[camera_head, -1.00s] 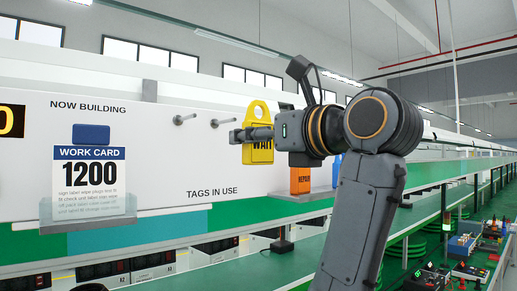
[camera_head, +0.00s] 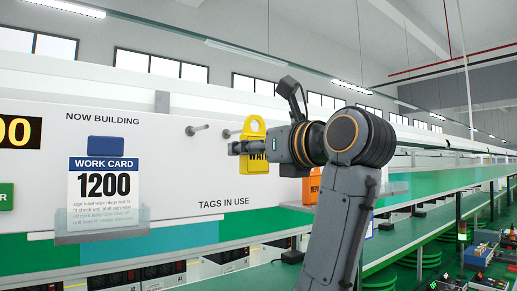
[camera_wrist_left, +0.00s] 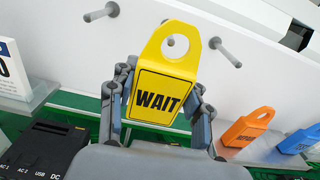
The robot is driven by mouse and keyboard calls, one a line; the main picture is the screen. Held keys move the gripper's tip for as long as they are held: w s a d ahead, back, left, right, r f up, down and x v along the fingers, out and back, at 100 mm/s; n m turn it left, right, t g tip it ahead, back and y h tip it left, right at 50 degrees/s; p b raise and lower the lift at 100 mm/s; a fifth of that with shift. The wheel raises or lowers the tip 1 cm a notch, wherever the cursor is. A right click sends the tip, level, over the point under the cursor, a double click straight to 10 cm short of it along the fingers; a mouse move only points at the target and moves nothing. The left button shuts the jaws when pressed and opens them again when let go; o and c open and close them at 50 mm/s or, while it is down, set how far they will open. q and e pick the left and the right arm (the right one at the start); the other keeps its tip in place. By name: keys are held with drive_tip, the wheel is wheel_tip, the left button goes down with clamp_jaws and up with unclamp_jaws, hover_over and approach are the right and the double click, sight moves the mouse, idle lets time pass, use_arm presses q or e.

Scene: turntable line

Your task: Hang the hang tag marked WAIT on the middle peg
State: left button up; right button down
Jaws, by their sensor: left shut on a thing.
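My left gripper (camera_wrist_left: 160,105) is shut on the yellow WAIT tag (camera_wrist_left: 163,95), whose loop points up. In the head view the WAIT tag (camera_head: 254,128) hangs upright in the jaws (camera_head: 247,148), in front of the white board, just right of the middle peg (camera_head: 228,133). In the wrist view the grey end of the middle peg (camera_wrist_left: 174,44) shows in the tag's hole; I cannot tell whether it passes through. The left peg (camera_head: 197,130) is bare. The right peg (camera_wrist_left: 226,51) is bare in the wrist view and hidden by my arm in the head view. My right gripper is out of view.
An orange REPAIR tag (camera_wrist_left: 243,130) and a blue tag (camera_wrist_left: 299,140) stand on a ledge right of the pegs. A work card marked 1200 (camera_head: 103,188) is in a clear holder at left. A black box with ports (camera_wrist_left: 45,150) is at lower left in the wrist view.

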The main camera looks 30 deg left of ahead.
use_arm(q)
drive_tip(key=shift+f+x, duration=0.25)
drive_tip(key=shift+x, duration=1)
drive_tip(key=shift+f+x, duration=0.25)
drive_tip(key=shift+x, duration=0.95)
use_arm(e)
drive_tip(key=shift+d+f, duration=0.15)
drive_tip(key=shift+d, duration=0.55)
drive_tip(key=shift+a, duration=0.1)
use_arm(q)
drive_tip(key=o, duration=1.2)
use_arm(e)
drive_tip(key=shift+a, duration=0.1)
